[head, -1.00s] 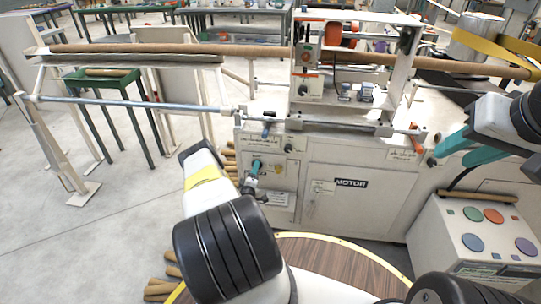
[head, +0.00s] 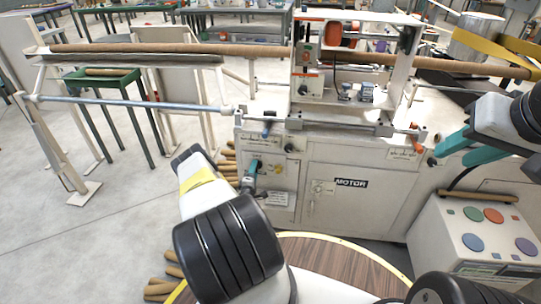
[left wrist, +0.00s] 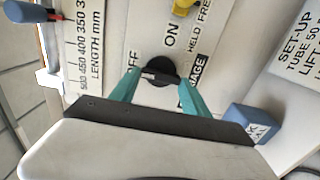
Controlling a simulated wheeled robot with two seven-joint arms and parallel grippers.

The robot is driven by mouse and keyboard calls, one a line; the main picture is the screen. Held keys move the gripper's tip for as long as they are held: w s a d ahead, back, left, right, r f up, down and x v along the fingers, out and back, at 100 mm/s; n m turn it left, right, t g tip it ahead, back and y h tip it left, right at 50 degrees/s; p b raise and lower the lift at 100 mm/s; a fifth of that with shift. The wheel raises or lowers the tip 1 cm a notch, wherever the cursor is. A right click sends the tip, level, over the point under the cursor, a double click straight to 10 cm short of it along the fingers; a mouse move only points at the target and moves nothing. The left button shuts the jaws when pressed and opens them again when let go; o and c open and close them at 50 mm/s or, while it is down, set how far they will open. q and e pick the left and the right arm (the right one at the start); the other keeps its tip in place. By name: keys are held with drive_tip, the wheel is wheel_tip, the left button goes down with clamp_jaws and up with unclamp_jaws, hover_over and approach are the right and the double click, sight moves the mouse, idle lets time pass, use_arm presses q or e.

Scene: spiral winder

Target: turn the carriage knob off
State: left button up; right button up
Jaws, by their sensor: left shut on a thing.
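The carriage knob (left wrist: 160,71) is a round black knob with a bar across it, on the white panel. In the left wrist view its bar lies nearly level in the picture. The ON mark is above it and the partly hidden OFF mark is to its left. My left gripper (left wrist: 160,78) is shut on the knob's bar, with one teal finger at each end. In the head view my left gripper (head: 254,166) is at the machine's front panel and hides the knob. My right gripper (head: 448,154) is open and empty, right of the machine front.
A yellow knob (left wrist: 183,5) and a blue-ended lever (left wrist: 28,12) are close by on the panel. A blue block (left wrist: 250,121) is right of my left gripper. The control box (head: 475,235) with coloured buttons stands at the right. A round wooden table (head: 335,262) is in front.

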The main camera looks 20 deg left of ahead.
use_arm(q)
drive_tip(key=o, duration=1.4)
drive_tip(key=shift+s, duration=0.1)
drive_tip(key=v, duration=0.7)
drive_tip(key=shift+s+d, duration=0.15)
drive_tip(key=shift+s, duration=0.2)
drive_tip(key=shift+f, duration=0.1)
